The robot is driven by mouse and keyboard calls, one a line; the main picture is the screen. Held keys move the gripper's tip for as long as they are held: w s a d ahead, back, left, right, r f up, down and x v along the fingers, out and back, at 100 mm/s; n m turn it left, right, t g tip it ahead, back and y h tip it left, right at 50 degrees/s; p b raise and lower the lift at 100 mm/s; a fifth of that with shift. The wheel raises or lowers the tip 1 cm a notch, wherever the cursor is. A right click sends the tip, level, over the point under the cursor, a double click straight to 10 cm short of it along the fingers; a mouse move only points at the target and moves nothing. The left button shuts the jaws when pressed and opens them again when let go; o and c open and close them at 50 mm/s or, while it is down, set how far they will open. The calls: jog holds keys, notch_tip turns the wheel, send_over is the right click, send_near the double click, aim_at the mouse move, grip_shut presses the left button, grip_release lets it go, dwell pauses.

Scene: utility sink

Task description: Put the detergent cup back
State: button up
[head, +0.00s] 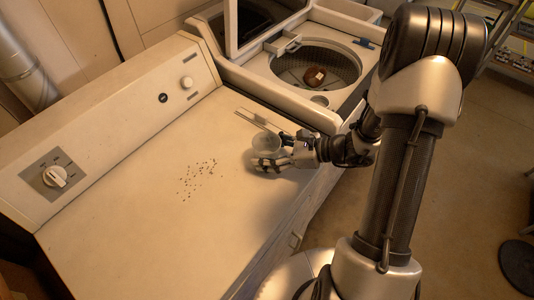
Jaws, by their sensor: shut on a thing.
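The detergent cup (265,142) is a small, pale, see-through cup near the right edge of the dryer top. My gripper (269,152) reaches it from the right and is shut on it, with dark and silver fingers around its side. The fingers hide part of the cup. I cannot tell whether the cup's base touches the dryer top. A thin, pale rail-like holder (257,120) shows just behind the cup, by the washer's side; I cannot tell whether the cup touches it.
The dryer top (130,230) is mostly clear, with small dark specks (198,178) left of the cup. Behind is the washer (270,95), its lid raised and a brown item (314,76) in its open drum. A control panel with a knob (54,176) runs along the left.

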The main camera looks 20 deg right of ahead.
jog(key=shift+r, duration=0.15)
jog(key=o, duration=1.1)
jog(key=shift+f, duration=0.2)
